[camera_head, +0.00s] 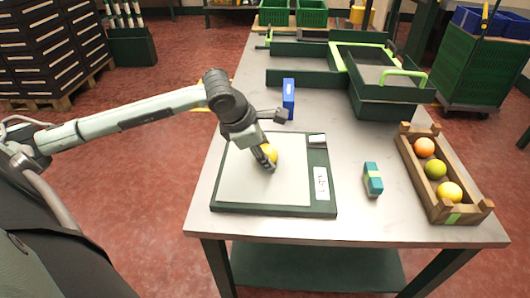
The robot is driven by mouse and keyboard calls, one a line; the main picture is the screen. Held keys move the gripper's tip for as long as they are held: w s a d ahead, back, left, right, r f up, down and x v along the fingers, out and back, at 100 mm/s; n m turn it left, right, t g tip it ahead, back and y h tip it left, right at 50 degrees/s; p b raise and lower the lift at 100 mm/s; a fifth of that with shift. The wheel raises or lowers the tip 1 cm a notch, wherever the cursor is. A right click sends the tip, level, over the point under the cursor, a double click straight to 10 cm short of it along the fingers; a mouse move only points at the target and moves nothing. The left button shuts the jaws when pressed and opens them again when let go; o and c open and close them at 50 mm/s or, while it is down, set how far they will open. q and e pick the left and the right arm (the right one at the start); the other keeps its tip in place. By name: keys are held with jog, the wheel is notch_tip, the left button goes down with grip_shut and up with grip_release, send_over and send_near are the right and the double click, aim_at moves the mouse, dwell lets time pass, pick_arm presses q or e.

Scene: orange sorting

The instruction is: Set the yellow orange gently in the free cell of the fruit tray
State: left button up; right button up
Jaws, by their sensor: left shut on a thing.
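My left gripper (267,160) is shut on a yellow orange (272,152), over the pale plate of a green-framed scale-like board (235,182). The gripper's fingers partly hide the fruit, and I cannot tell whether it touches the plate. The wooden fruit tray (416,178) is at the right of the table. It holds an orange fruit (424,147) at the back, a green one (435,169) in the middle and a yellow one (449,192) towards the front. I cannot make out a free cell clearly. My right gripper is not in view.
A blue box (288,97) stands behind the board, close to my left wrist. Green bins (388,101) fill the back of the table. Bare tabletop (345,215) shows at the front.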

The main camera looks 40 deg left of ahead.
aim_at(265, 148)
pick_arm(q)
jog(key=shift+r, duration=0.75)
notch_tip(265, 148, up, 2)
jog(key=shift+r, duration=0.15)
jog(key=shift+s+a+r+b, duration=0.2)
jog(key=shift+s+a+r, duration=0.2)
jog(key=shift+s, duration=0.25)
jog(key=shift+s+a+r+b, duration=0.25)
jog(key=shift+s+a, duration=0.1)
jog(key=shift+s, duration=0.25)
jog(key=s+a+r+p, duration=0.2)
jog(key=s+r, duration=0.3)
jog(key=s, duration=0.3)
jog(key=shift+a+r, duration=0.35)
jog(key=shift+a, duration=0.55)
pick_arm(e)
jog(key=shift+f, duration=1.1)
